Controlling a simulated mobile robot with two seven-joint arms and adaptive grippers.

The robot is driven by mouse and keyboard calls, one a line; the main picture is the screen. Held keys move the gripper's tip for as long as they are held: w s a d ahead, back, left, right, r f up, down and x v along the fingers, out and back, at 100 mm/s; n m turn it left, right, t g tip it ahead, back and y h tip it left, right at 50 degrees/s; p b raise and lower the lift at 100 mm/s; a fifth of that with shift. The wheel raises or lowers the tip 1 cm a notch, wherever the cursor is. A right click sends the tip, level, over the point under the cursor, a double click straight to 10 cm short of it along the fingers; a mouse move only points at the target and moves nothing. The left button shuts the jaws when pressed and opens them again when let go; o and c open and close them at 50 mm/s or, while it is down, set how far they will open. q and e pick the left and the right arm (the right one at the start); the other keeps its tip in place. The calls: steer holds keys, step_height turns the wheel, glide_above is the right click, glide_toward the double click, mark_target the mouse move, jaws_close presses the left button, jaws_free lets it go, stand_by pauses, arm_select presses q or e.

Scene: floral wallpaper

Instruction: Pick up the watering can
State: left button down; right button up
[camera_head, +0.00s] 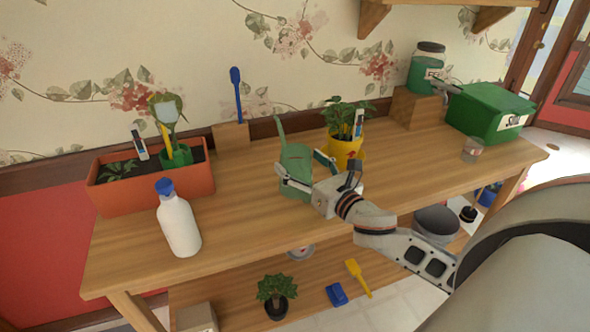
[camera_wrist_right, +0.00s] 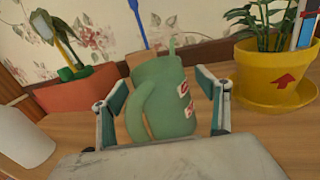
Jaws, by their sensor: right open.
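The green watering can (camera_head: 295,160) stands upright on the wooden bench, with its thin spout rising at the upper left. In the right wrist view the watering can (camera_wrist_right: 170,95) shows its handle on the left side and red-and-white labels on its body. My right gripper (camera_head: 306,172) is open at the can. In the right wrist view my right gripper (camera_wrist_right: 163,105) has one finger on each side of the can's body. Whether the fingers touch it I cannot tell. My left gripper is not in view.
A yellow pot (camera_head: 345,152) with a plant stands close right of the can. An orange planter (camera_head: 150,191), a white bottle (camera_head: 180,225) and a wooden block (camera_head: 231,138) are to the left. The front bench between bottle and gripper is clear.

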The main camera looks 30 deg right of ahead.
steer(key=shift+w, duration=0.65)
steer(key=shift+c, duration=0.4)
steer(key=c, duration=1.3)
steer(key=shift+c, duration=1.3)
steer(key=shift+r, duration=0.1)
steer(key=shift+c, duration=0.2)
